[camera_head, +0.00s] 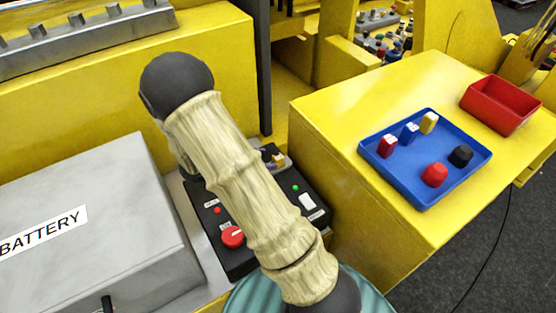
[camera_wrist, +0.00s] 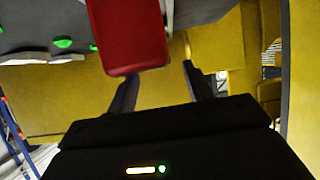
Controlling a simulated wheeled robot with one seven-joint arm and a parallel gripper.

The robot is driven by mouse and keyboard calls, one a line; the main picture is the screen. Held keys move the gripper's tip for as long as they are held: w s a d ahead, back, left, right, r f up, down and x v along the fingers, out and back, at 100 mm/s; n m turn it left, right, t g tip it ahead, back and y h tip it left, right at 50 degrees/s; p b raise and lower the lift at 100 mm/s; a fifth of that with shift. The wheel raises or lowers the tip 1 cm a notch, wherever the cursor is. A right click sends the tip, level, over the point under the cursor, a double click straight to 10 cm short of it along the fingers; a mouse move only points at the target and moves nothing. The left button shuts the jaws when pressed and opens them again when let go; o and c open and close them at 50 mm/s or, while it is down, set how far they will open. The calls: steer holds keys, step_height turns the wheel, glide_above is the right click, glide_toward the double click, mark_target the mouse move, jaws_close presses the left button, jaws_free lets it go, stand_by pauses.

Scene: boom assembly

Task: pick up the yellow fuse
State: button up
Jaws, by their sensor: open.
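A yellow fuse (camera_head: 429,122) stands upright in the far corner of the blue tray (camera_head: 415,193), beside a blue fuse (camera_head: 409,132) and a red fuse (camera_head: 387,146). Another small yellow piece (camera_head: 279,160) shows at the back of the black control panel (camera_head: 241,261), partly behind my arm. My gripper (camera_wrist: 160,71) shows in the wrist view with its two dark fingers apart. A large red block-like thing (camera_wrist: 128,35) reaches down from the top, close to the fingertips; I cannot tell whether it lies between them. No yellow fuse can be made out there. The head view hides my gripper.
The tray also holds a red knob (camera_head: 434,174) and a black knob (camera_head: 460,156). A red bin (camera_head: 499,105) is behind it on the yellow surface (camera_head: 345,135). A grey battery box (camera_head: 85,225) is at left. The yellow surface left of the tray is bare.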

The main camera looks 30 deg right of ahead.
mark_target(277, 156)
steer(key=x, duration=0.1)
steer(key=p+x, duration=0.1)
steer(key=x, duration=0.1)
steer(key=shift+w+d+r+p, duration=0.1)
steer(key=shift+d+r+p, duration=0.05)
steer(key=shift+d+p, duration=0.25)
steer(key=shift+d+f, duration=0.2)
steer(key=shift+f, duration=0.05)
steer(key=shift+w, duration=0.1)
steer(key=c, duration=1.1)
steer(key=shift+o, duration=0.2)
step_height(277, 156, up, 10)
steer(key=b, duration=0.3)
